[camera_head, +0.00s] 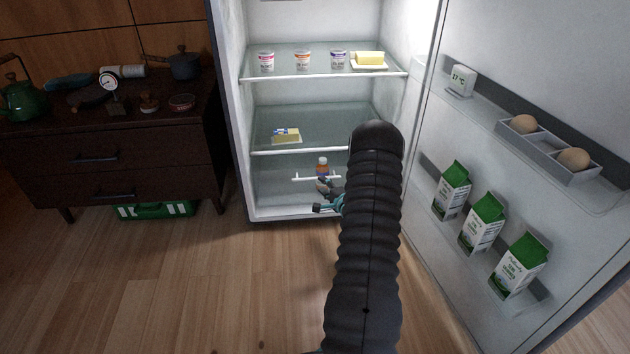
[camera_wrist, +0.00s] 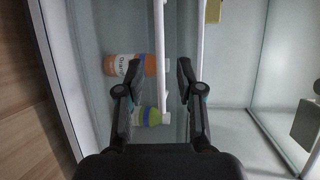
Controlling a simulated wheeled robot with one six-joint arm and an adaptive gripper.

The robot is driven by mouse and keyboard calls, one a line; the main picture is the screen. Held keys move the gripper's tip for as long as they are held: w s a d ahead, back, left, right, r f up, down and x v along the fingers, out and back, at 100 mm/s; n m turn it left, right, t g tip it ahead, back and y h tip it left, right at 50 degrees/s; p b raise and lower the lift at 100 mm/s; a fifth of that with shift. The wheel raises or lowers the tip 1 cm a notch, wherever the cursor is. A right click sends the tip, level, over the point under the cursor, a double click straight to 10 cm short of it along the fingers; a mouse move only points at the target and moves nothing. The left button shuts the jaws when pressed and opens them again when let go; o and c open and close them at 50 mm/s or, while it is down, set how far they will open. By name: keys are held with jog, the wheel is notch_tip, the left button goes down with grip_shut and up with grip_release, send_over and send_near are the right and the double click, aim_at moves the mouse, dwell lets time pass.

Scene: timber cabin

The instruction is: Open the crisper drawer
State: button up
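The crisper drawer (camera_head: 280,190) is a clear, glassy front at the bottom of the open fridge, below the lowest shelf. Its white bar handle (camera_head: 303,177) runs level across it; the handle also shows in the wrist view (camera_wrist: 160,40). My gripper (camera_head: 322,196) is in front of the drawer, partly hidden by my arm in the head view. In the wrist view my gripper (camera_wrist: 159,68) is open, one finger on each side of the handle bar, with gaps visible.
The fridge door (camera_head: 430,215) stands open on the right, carrying cartons (camera_head: 483,225) and eggs (camera_head: 523,123). The shelf edge (camera_head: 285,150) is close above the drawer. A dark cabinet (camera_head: 110,150) stands left. The wooden floor in front is clear.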

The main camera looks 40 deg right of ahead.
aim_at(316, 179)
jog(key=x, duration=0.7)
jog(key=shift+b, duration=0.35)
jog(key=shift+c, duration=0.3)
jog(key=shift+s, duration=0.1)
grip_shut()
